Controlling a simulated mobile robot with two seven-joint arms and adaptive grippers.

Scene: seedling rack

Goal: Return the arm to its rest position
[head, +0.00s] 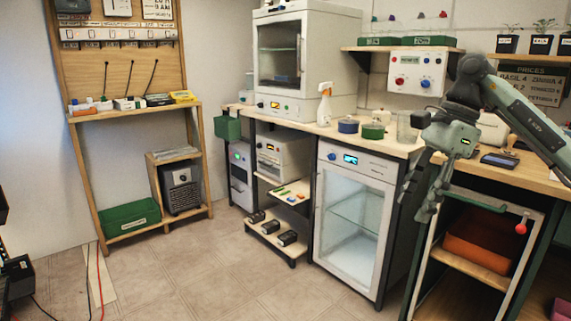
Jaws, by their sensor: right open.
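My right arm (525,115) comes in from the right edge, and its dark wrist bends down over the front of the wooden bench. My right gripper (420,196) hangs below the wrist with its fingers pointing down, open and with nothing seen between them. It appears in front of the bench edge, between the glass-door cabinet and the open shelf unit. Its exact distance from them is hard to tell. My left gripper is not in view.
The bench top (540,178) stands behind my right arm. A glass-door cabinet (352,165) is left of the gripper. An orange bin (475,250) sits in the shelf unit below. Seedling pots (541,45) stand on a high shelf. The tiled floor (210,270) is mostly clear.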

